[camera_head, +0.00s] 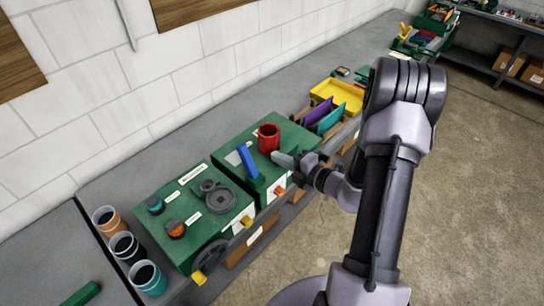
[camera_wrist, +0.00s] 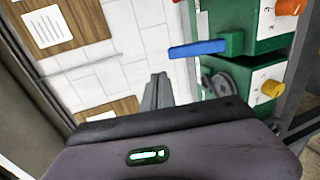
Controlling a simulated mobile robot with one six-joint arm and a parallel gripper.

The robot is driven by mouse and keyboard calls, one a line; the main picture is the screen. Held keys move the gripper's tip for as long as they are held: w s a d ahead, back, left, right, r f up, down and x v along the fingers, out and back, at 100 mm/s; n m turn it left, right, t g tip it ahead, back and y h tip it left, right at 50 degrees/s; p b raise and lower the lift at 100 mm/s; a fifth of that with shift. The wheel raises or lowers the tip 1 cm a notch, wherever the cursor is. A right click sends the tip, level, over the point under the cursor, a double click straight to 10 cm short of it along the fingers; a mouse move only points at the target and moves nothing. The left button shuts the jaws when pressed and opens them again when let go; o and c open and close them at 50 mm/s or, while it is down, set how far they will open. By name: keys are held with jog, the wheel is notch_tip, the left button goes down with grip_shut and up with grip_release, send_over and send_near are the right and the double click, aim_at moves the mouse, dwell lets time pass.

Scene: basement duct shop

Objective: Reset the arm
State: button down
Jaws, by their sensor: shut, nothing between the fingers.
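My arm reaches from the lower right of the head view, bent at a high elbow. My gripper (camera_head: 283,160) is shut and empty, just right of a red mug (camera_head: 268,138) on a green box (camera_head: 226,152). I cannot tell whether it touches the mug. A blue lever (camera_head: 247,162) stands on the same box, left of the gripper. In the wrist view, my gripper's closed fingers (camera_wrist: 157,92) show in the middle. The blue lever (camera_wrist: 198,48) is to their right, apart from them. In that view, a sliver of red shows at the top.
A second green box (camera_head: 180,250) with a handwheel stands to the left, beside several cups (camera_head: 123,246). A yellow tray (camera_head: 337,95) and purple and teal upright pieces (camera_head: 318,111) stand beyond the mug. Open floor (camera_head: 480,190) lies right of the bench.

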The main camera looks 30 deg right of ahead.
jog(key=shift+w+f, duration=0.1)
jog(key=shift+w, duration=0.1)
jog(key=shift+s, duration=0.1)
